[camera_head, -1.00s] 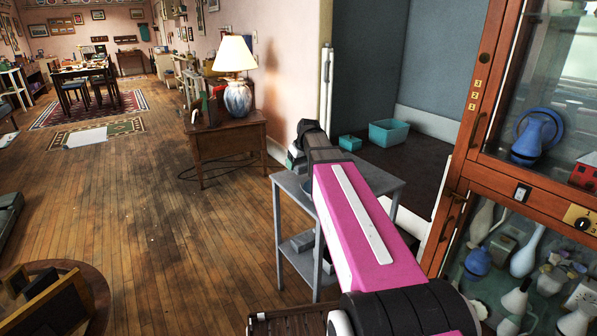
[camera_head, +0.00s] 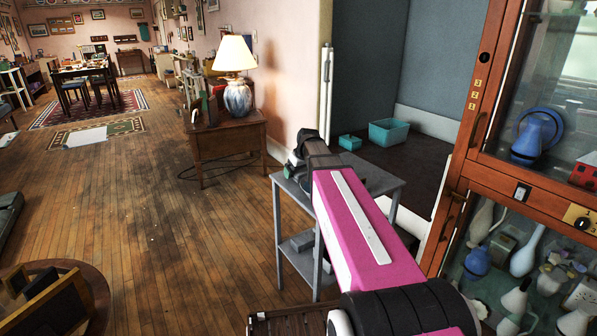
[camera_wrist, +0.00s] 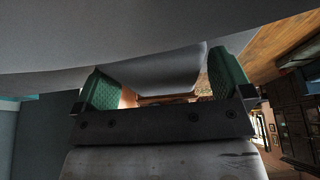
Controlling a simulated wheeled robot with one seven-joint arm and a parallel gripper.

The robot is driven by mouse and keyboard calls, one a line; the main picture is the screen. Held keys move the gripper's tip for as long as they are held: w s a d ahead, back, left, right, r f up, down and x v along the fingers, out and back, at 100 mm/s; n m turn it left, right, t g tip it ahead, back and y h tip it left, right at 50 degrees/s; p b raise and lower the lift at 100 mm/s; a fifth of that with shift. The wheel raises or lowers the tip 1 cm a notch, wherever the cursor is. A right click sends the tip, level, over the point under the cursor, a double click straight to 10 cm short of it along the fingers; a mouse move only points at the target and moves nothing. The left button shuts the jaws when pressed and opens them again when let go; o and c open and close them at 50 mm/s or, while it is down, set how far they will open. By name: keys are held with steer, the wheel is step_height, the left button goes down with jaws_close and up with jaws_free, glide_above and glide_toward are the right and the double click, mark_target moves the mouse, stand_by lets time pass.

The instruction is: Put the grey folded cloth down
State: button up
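The grey folded cloth (camera_wrist: 160,72) is between the two green-padded fingers of my gripper (camera_wrist: 165,88) in the wrist view, reaching from one pad to the other. My gripper (camera_head: 296,166) is at the left end of the top of a grey metal cart (camera_head: 388,187) in the head view. My arm and wrist hide the cloth there. A broad grey surface, seemingly the cart top (camera_wrist: 110,35), lies close to the cloth in the wrist view. I cannot tell whether the cloth touches it.
A grey-blue item (camera_head: 303,242) is on the cart's lower shelf. A tall glazed wooden cabinet (camera_head: 462,170) stands at right. Teal bins (camera_head: 388,133) sit behind the cart. A wooden side table (camera_head: 225,145) with a lamp (camera_head: 236,75) stands behind left. The wooden floor at left is mostly clear.

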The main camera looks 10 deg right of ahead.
steer(key=v, duration=1)
steer(key=shift+s+r, duration=0.2)
steer(key=shift+r, duration=0.1)
